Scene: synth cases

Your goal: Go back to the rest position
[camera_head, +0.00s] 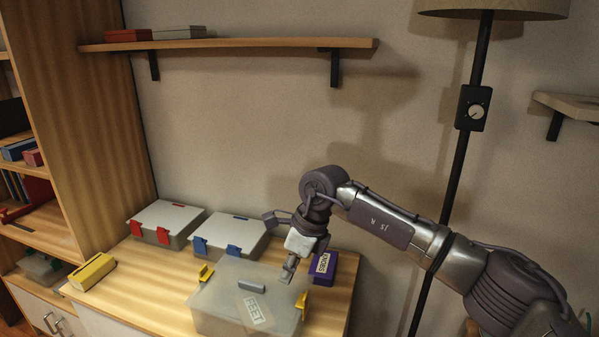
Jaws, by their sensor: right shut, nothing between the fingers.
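My right gripper (289,268) is shut and empty. It points down over the right part of the lid of a translucent case (222,304) with yellow latches; I cannot tell whether it touches the lid. The case stands at the front of the wooden table (145,290). My left gripper is not in view.
A case with red latches (168,222) and a case with blue latches (231,235) stand behind. A yellow box (92,271) lies at the left, and a purple box (323,269) at the right. A lamp pole (457,170) stands behind my right arm. A wall shelf (230,43) hangs above.

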